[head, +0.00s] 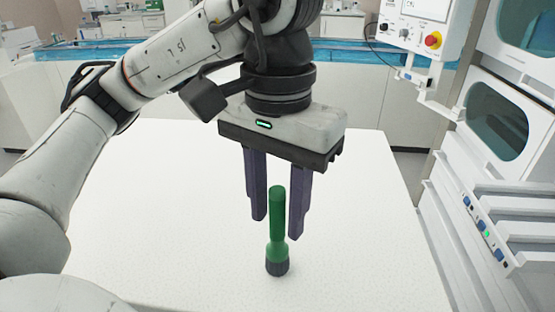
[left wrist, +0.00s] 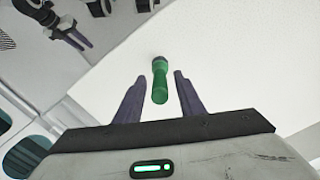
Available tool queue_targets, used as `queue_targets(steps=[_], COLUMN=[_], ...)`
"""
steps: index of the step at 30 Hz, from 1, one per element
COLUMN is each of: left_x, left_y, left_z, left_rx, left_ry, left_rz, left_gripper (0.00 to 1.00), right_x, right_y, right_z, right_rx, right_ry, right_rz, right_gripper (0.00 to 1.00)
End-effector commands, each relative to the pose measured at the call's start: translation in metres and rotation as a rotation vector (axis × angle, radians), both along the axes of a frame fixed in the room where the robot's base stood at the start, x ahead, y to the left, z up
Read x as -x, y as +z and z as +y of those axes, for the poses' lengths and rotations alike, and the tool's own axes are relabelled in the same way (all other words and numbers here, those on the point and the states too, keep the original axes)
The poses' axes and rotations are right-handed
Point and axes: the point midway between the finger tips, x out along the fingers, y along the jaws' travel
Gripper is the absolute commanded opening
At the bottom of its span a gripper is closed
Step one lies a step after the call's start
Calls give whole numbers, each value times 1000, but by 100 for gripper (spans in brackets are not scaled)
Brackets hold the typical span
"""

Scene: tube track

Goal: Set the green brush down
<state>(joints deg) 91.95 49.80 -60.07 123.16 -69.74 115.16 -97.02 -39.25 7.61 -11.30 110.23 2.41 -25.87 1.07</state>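The green brush (head: 277,225) stands upright on the white table (head: 370,230), with its dark end down and its green handle up. It also shows in the left wrist view (left wrist: 160,82). My left gripper (head: 277,228) points down from above, with one finger on each side of the handle. A gap shows between the brush and each finger in the left wrist view (left wrist: 158,95), so the gripper is open. My right gripper (left wrist: 75,38) shows small at the upper left of the left wrist view; its finger gap is unclear.
A control panel (head: 425,25) with a red button and white cabinets with dark windows (head: 497,120) stand to the right. White counters (head: 190,85) lie behind the table. The tabletop around the brush is clear.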

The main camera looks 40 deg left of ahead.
Motion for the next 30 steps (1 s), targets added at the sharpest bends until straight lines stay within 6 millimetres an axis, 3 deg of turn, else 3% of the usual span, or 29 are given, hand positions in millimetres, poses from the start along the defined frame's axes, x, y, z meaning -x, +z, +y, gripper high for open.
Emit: queue_targets(steps=[1,6,12,18,30], left_x=[-1,-1,-1,-1,-1], left_y=[15,53,84,95,94], left_z=[0,0,0,0,0], left_rx=[1,0,0,0,0], left_ry=[1,2,1,0,0], left_rz=[-5,-5,-2,1,1], left_gripper=[35,35,35,35,35], right_x=[1,2,1,1,1], right_y=[4,12,22,25,24], right_z=[-1,-4,-5,-5,-5], right_rx=[0,1,0,1,2], right_ry=[-3,-10,-11,-11,-8], right_rz=[2,4,-2,-1,1], right_gripper=[33,33,33,33,33])
